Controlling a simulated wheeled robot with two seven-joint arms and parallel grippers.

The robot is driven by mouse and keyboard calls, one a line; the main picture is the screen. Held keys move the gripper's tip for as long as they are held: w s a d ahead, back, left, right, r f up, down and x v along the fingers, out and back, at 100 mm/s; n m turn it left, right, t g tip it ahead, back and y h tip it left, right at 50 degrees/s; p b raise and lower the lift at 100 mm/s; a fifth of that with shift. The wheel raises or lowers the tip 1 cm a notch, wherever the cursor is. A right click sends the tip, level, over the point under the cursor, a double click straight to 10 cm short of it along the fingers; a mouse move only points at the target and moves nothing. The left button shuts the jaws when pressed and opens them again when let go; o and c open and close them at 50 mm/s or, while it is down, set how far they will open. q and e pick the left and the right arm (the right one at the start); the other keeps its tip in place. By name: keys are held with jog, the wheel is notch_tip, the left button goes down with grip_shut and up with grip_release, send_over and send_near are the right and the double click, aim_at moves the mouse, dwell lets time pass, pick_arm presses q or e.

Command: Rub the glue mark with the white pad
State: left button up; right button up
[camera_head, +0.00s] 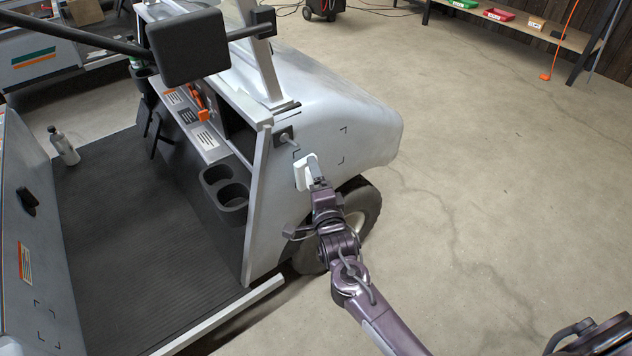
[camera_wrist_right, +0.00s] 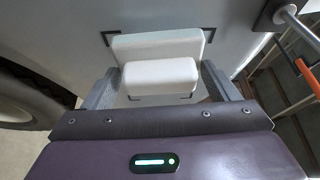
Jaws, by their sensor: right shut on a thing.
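The white pad (camera_head: 303,173) is at the cart's pale grey front side panel (camera_head: 330,115), above the front wheel. My right gripper (camera_head: 314,176) is shut on it. In the right wrist view the pad (camera_wrist_right: 150,45) has a block-shaped grip between the two fingers, and its broad face is turned to the panel. It looks close against the panel; I cannot tell whether it touches. Black corner marks show around it in the wrist view. No glue mark shows; the pad may hide it. My left gripper is not in view.
A short rod on a square plate (camera_head: 284,137) sticks out just above and left of the pad. The front wheel (camera_head: 362,208) is below. A black mirror (camera_head: 188,47) and a cup holder (camera_head: 226,190) are left.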

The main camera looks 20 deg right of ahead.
jog(key=shift+w+a, duration=0.2)
jog(key=shift+w, duration=0.35)
jog(key=shift+d, duration=0.1)
jog(key=shift+w+d, duration=0.3)
jog(key=shift+d, duration=0.6)
jog(key=shift+w+d, duration=0.3)
jog(key=shift+d, duration=0.6)
jog(key=shift+w+r, duration=0.1)
jog(key=shift+s+a+p, duration=0.2)
jog(key=shift+s+a, duration=0.1)
jog(key=shift+a, duration=0.75)
jog(key=shift+s+a+p, duration=0.15)
jog(key=shift+s+a, duration=0.1)
jog(key=shift+a, duration=0.8)
jog(key=shift+r, duration=0.1)
jog(key=shift+s+d+p, duration=0.15)
jog(key=shift+s+p, duration=0.55)
jog(key=shift+p, duration=0.1)
jog(key=shift+s+d+p, duration=0.35)
jog(key=shift+s+p, duration=0.05)
jog(key=shift+s, duration=0.3)
jog(key=shift+s+d+p, duration=0.3)
jog(key=shift+s+p, duration=0.05)
jog(key=shift+s, duration=0.35)
jog(key=shift+s+d+p, duration=0.35)
jog(key=shift+s+p, duration=0.05)
jog(key=shift+s, duration=0.3)
